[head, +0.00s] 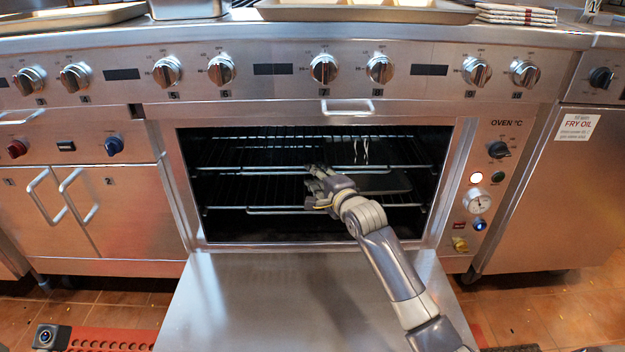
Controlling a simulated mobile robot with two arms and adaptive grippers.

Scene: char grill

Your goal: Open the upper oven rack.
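The oven (440,235) stands open, its door (270,300) folded down toward me. Inside are an upper rack (240,172) and a lower rack (270,210), both wire grids with a bright front bar. The upper rack appears to sit inside the oven. A dark flat tray or pan (385,185) shows at the right, behind my wrist. My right gripper (314,174) reaches into the opening from the lower right. Its fingers are at the middle of the upper rack's front bar. I cannot tell whether they touch or grip it. My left gripper is not in view.
Knobs (323,69) line the panel above the oven, with a handle (347,107) below them. Trays (370,10) and folded cloths (515,14) lie on top. Cabinets with handles (78,195) are at left. A red mat (112,338) lies on the tiled floor.

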